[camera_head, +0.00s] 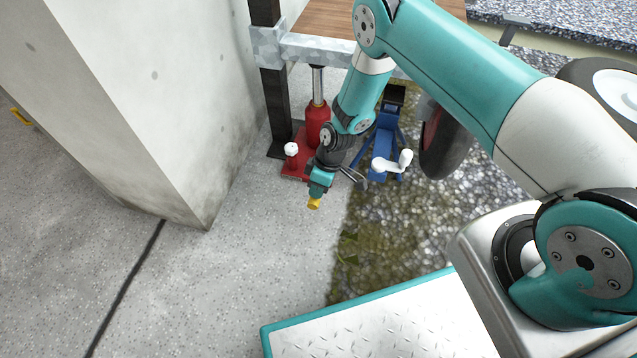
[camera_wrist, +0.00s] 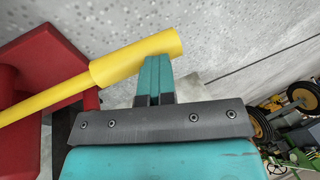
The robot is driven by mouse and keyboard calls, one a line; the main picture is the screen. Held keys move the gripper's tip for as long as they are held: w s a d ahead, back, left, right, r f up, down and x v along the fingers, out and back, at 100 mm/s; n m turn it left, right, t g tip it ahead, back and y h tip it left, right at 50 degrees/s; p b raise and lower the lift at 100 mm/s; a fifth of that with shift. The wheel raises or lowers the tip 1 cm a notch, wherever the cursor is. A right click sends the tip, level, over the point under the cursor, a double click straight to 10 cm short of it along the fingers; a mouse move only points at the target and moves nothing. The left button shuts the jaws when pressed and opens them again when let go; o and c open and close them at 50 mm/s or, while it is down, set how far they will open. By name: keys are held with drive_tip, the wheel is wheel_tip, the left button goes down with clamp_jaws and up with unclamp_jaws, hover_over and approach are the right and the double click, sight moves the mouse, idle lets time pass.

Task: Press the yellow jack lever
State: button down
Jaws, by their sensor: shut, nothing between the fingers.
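The yellow jack lever (camera_wrist: 135,58) runs diagonally across the upper left of the wrist view, with a thicker grip at its upper right end. In the head view only its yellow tip (camera_head: 313,204) shows, just below my gripper (camera_head: 319,185), which hides the rest. The wrist view shows my gripper's teal fingers (camera_wrist: 155,70) shut together and empty, with their tips at the lever's thick grip. I cannot tell whether they touch it. The red bottle jack (camera_head: 317,122) stands upright on a red base (camera_head: 296,167), partly behind my arm.
A white-knobbed red stub (camera_head: 291,150) stands on the jack's base. A blue stand (camera_head: 383,145) with a white crank handle (camera_head: 393,162) is right of my gripper. A concrete pillar (camera_head: 150,90) rises at the left. The concrete floor (camera_head: 250,260) in front is clear.

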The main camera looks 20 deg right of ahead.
drive_tip(key=shift+s+a+f, duration=0.15)
drive_tip(key=shift+s+f, duration=0.1)
drive_tip(key=shift+f, duration=0.25)
drive_tip(key=shift+r, duration=0.3)
drive_tip(key=s+a+r+p+v, duration=0.1)
drive_tip(key=s+a+p+v, duration=0.1)
drive_tip(key=p+v, duration=0.7)
drive_tip(key=s+v, duration=0.1)
drive_tip(key=v, duration=0.4)
drive_tip(key=shift+s+a+r, duration=0.1)
